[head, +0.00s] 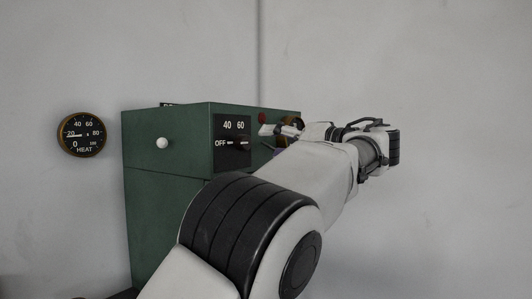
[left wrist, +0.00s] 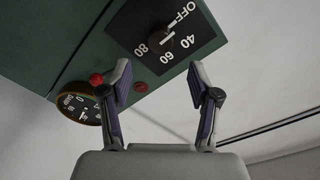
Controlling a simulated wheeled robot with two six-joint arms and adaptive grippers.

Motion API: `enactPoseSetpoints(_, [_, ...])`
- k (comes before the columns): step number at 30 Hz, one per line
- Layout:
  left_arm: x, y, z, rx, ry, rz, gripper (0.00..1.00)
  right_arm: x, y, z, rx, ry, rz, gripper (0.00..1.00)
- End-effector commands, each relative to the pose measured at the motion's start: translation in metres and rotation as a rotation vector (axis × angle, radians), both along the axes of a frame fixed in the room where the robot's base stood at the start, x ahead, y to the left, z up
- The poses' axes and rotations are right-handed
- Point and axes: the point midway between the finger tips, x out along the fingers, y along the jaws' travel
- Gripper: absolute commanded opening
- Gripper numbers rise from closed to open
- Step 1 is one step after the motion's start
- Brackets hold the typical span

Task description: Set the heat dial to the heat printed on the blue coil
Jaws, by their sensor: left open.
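The heat dial (left wrist: 160,38) sits on a black panel (left wrist: 122,22) marked OFF, 40, 60 and 80, and its white pointer line points towards OFF. In the head view the panel (head: 233,128) is on the front of a green cabinet (head: 150,200), partly hidden by my left arm. My left gripper (head: 273,138) is open and empty beside the panel's right edge. In the left wrist view the gripper (left wrist: 160,68) has its fingers spread below the dial, apart from it. No blue coil can be made out. My right gripper is not in view.
A round gauge (head: 82,135) marked HEAT hangs on the wall at left. The cabinet has a white knob (head: 162,143). The wall right of my arm is bare.

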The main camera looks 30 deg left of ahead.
Motion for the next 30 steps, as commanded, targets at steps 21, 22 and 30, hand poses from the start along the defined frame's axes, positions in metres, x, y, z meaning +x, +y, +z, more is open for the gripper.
enactPoseSetpoints(21, [0.009,0.077,0.000,-0.001,0.001,0.003,0.62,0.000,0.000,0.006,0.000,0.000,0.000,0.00])
enactPoseSetpoints(22, [0.008,0.077,0.000,-0.001,0.001,0.003,0.62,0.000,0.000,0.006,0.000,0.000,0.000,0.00])
enactPoseSetpoints(30, [0.009,0.077,0.000,-0.002,0.002,0.002,0.02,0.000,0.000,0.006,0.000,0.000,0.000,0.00])
